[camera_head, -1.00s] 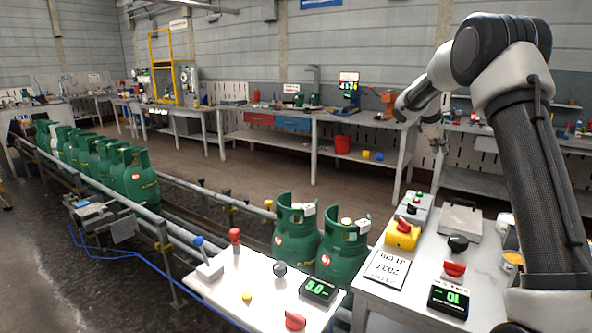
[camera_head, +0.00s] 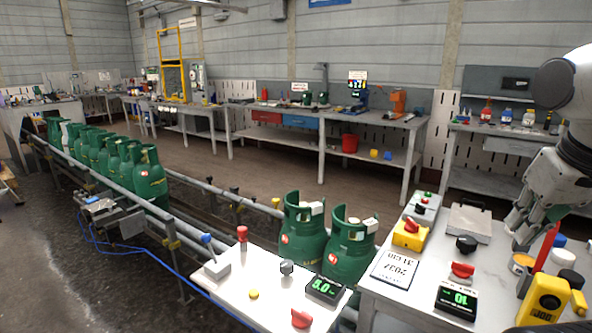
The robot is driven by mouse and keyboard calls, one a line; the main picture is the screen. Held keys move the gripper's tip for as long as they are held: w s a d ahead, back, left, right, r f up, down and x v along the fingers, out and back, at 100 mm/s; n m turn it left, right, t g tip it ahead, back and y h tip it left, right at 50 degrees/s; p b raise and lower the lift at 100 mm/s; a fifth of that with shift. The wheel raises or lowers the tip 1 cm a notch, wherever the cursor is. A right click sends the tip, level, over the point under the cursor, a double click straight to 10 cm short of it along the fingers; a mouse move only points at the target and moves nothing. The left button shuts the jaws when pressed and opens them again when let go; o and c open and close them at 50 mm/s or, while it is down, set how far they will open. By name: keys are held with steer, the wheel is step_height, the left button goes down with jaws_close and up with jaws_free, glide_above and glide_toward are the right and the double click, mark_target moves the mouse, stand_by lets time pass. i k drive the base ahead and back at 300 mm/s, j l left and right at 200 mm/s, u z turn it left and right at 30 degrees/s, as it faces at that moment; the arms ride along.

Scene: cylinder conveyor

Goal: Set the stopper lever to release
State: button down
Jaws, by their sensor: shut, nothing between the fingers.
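A blue-knobbed lever (camera_head: 209,241) on a grey base stands tilted at the left end of the white control panel (camera_head: 210,289). A red-knobbed upright post (camera_head: 242,236) stands just right of it. No readable label shows which one is the stopper lever. My gripper (camera_head: 518,236) is low at the right, over the right-hand table, well apart from both levers. It looks shut and empty, though its fingertips are small and partly dark. Two green cylinders (camera_head: 301,236) (camera_head: 348,250) stand behind the panel.
A row of green cylinders (camera_head: 150,180) lines the conveyor at left. The panel also has knobs and a display (camera_head: 325,289). The right table holds a yellow switch box (camera_head: 410,234), a display (camera_head: 457,300), a yellow device (camera_head: 543,299) and jars near my gripper.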

mark_target(206, 238)
steer(key=i+j+u, duration=0.1)
steer(key=u, duration=0.25)
steer(key=i+j+u, duration=0.1)
steer(key=u, duration=0.3)
steer(key=i+u, duration=0.15)
steer(key=u, duration=0.2)
